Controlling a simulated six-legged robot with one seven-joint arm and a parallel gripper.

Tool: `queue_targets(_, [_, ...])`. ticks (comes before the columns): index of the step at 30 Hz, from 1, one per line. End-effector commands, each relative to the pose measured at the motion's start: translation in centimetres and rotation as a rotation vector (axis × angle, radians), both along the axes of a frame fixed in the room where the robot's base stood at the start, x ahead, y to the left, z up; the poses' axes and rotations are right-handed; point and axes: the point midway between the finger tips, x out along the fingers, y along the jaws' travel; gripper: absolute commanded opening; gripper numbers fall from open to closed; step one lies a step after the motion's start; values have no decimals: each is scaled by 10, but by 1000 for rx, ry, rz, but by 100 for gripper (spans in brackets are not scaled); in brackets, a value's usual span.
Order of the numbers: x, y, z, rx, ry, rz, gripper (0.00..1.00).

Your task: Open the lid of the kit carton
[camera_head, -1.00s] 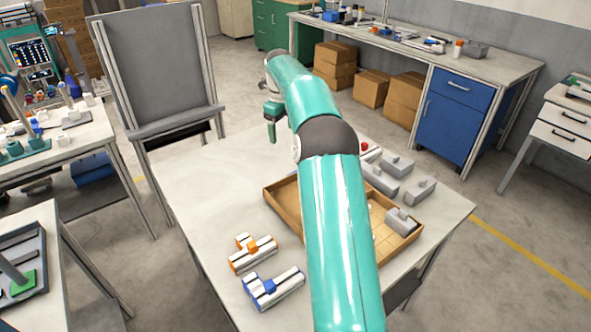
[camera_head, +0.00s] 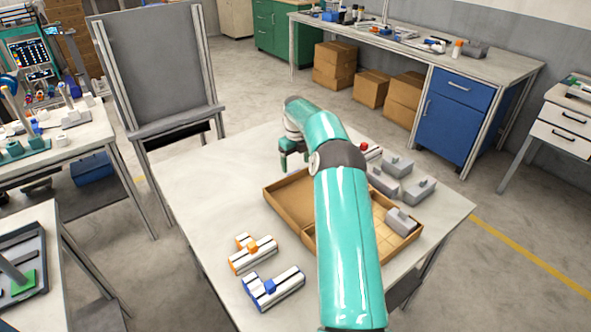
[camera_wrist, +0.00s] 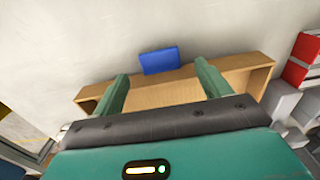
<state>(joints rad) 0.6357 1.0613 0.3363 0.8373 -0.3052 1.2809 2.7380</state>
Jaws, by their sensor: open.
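The kit carton (camera_head: 277,203) is a shallow brown box on the pale table, partly hidden behind my arm in the head view. One edge of it shows in the wrist view (camera_wrist: 250,77), with a blue tab-like piece (camera_wrist: 160,60) at that edge. My gripper (camera_head: 294,160) is open and empty, above the far-left side of the carton. In the wrist view its two fingers (camera_wrist: 162,75) point toward the carton edge, on either side of the blue piece; contact cannot be told.
Several grey blocks (camera_head: 418,190) stand right of the carton, and one grey block (camera_head: 402,221) is at its right end. A red piece (camera_head: 365,147) is behind. White pieces with orange (camera_head: 253,252) and blue (camera_head: 272,288) parts lie front left. The table's left side is clear.

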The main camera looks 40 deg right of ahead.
Motion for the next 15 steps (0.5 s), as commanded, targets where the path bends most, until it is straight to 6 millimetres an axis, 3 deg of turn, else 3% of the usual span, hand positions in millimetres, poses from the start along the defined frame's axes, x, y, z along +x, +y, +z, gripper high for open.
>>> queue_targets(6, [0,1,-31,1,1,2,76])
queue_targets(15, [0,0,-37,0,0,1,76])
